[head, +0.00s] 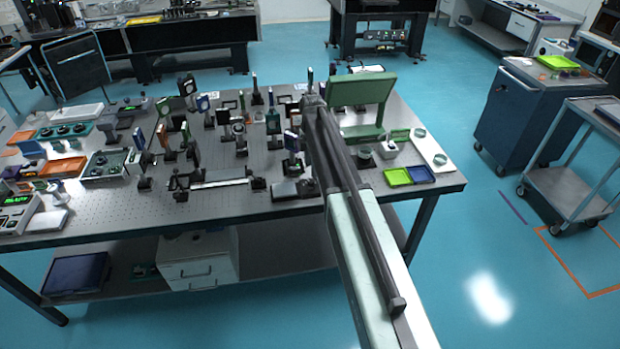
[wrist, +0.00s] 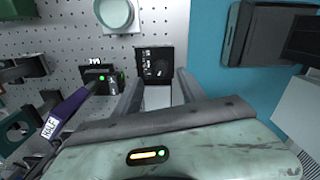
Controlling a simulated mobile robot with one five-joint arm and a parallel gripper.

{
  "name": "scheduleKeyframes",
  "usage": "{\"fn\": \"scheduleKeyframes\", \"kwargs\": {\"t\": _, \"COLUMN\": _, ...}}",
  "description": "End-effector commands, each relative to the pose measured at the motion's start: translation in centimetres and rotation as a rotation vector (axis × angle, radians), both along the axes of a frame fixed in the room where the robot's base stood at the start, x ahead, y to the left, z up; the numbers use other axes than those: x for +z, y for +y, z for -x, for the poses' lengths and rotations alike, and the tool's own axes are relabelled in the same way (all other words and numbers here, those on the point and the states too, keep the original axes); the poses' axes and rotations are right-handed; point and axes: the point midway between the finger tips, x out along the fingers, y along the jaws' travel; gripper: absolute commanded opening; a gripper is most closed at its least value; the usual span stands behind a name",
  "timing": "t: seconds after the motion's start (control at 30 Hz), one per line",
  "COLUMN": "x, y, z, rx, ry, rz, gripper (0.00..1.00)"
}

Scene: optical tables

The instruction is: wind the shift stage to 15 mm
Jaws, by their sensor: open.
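In the wrist view, my gripper (wrist: 158,80) is open, with its two grey fingers apart. A black block (wrist: 152,56) with small white markings and a round dark feature lies just beyond the fingertips, near the table edge. A pale plate (wrist: 158,97) shows between the fingers, and nothing is clearly gripped. I cannot tell for certain which part is the shift stage or its knob, and no millimetre reading is legible. In the head view, a long low rail-like device (head: 222,182) lies near the front of the table. My arm hides the gripper there.
A device with a green light (wrist: 100,78) and a purple plate marked HALF (wrist: 62,118) stand left of the fingers. A round pale dish (wrist: 115,14) is beyond. Several optic mounts crowd the perforated table (head: 105,208). Open floor (wrist: 207,60) lies right of the edge.

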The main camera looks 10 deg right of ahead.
Motion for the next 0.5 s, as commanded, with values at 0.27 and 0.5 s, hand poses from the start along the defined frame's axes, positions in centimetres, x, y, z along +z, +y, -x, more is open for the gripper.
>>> {"fn": "scheduleKeyframes", "kwargs": {"t": 0.27, "x": -5.5, "y": 0.4, "z": 0.0, "rx": 0.004, "ry": 0.000, "rz": 0.000, "gripper": 0.49}}
{"fn": "scheduleKeyframes", "kwargs": {"t": 0.5, "x": -7.1, "y": 0.7, "z": 0.0, "rx": 0.007, "ry": 0.000, "rz": 0.000, "gripper": 0.49}}
